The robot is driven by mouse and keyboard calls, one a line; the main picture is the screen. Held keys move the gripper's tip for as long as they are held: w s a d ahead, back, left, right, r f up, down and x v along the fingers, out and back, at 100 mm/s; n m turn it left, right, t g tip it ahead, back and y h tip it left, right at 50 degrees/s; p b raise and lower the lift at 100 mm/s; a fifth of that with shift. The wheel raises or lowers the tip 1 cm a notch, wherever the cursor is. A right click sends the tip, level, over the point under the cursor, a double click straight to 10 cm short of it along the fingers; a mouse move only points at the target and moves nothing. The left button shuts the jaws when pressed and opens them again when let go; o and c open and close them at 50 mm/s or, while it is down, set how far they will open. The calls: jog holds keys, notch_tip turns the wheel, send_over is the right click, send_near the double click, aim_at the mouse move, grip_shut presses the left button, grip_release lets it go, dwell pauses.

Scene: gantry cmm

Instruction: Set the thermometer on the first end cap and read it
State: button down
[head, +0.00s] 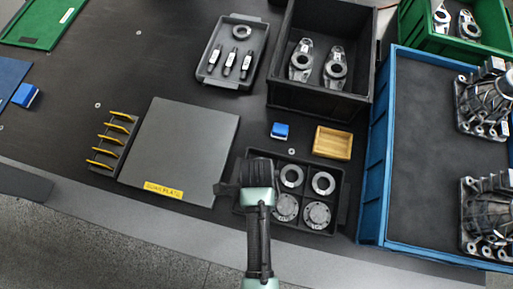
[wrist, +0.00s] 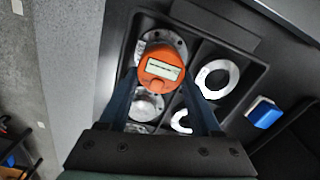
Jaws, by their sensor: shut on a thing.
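My gripper (wrist: 160,80) is shut on an orange thermometer (wrist: 156,53) with a small pale display facing the wrist camera. The thermometer is over a round metal end cap (wrist: 178,41) with bolt holes, partly hidden under it; I cannot tell whether they touch. More end caps (wrist: 147,106) lie beside it in the same dark tray (wrist: 222,36). In the head view my gripper (head: 256,172) is over the left part of the tray (head: 341,192) and hides the thermometer. Two end caps (head: 286,207) (head: 317,215) show there.
Metal rings (head: 323,183) lie in the tray's far row. A yellow box (head: 332,143) and a blue block (head: 280,131) stand behind it. A grey surface plate (head: 185,150) is at left, a blue crate (head: 415,150) at right, a black bin (head: 320,98) behind.

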jog(key=shift+f, duration=0.2)
jog(key=shift+f, duration=0.15)
jog(key=shift+c, duration=1.8)
grip_release()
